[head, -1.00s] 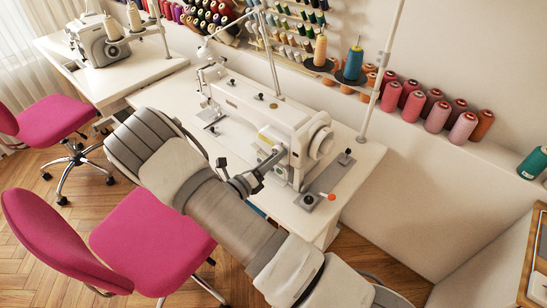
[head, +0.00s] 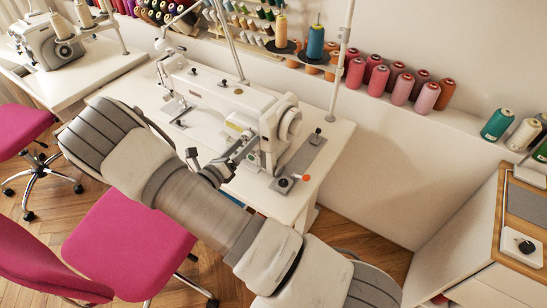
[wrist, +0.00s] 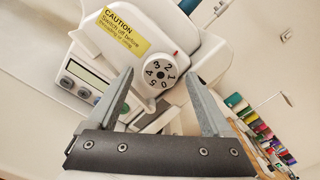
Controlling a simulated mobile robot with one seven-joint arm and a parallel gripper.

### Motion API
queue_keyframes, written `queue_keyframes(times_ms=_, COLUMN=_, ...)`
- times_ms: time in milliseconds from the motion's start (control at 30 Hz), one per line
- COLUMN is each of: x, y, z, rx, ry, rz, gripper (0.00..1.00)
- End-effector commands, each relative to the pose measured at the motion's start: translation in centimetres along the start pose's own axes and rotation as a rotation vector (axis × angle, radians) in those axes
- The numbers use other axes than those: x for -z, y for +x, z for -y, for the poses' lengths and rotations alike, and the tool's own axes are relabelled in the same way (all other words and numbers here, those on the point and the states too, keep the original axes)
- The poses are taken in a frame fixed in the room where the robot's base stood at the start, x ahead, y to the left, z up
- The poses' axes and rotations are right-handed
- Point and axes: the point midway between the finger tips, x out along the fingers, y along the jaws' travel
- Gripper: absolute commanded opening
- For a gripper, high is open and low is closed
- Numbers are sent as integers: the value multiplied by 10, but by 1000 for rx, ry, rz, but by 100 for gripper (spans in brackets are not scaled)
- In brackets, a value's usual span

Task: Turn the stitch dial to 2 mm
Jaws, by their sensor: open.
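The white sewing machine (head: 215,92) stands on the white table. In the wrist view its round numbered stitch dial (wrist: 160,77) is on the machine's face, below a yellow caution label (wrist: 124,30). A red mark (wrist: 176,53) sits at the dial's upper right; the 2 and 1 are on that side, but I cannot tell the exact setting. My gripper (wrist: 160,74) is open, its fingers on either side of the dial in the picture, with no visible contact. In the head view my gripper (head: 240,152) is beside the machine's right end, and the dial cannot be made out.
A small grey display panel (wrist: 85,78) is left of the dial. A grey plate with a small orange-red knob (head: 306,178) lies on the table's right side. Thread cones (head: 402,88) line the shelf behind. A pink chair (head: 130,240) stands in front. A cabinet (head: 515,225) is at right.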

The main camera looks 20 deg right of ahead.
Motion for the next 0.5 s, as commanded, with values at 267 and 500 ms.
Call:
queue_keyframes(times_ms=267, x=5, y=0, z=-5, rx=0, ry=301, rz=-1, gripper=86)
queue_keyframes(times_ms=500, x=5, y=0, z=-6, rx=1, ry=530, rz=0, gripper=86)
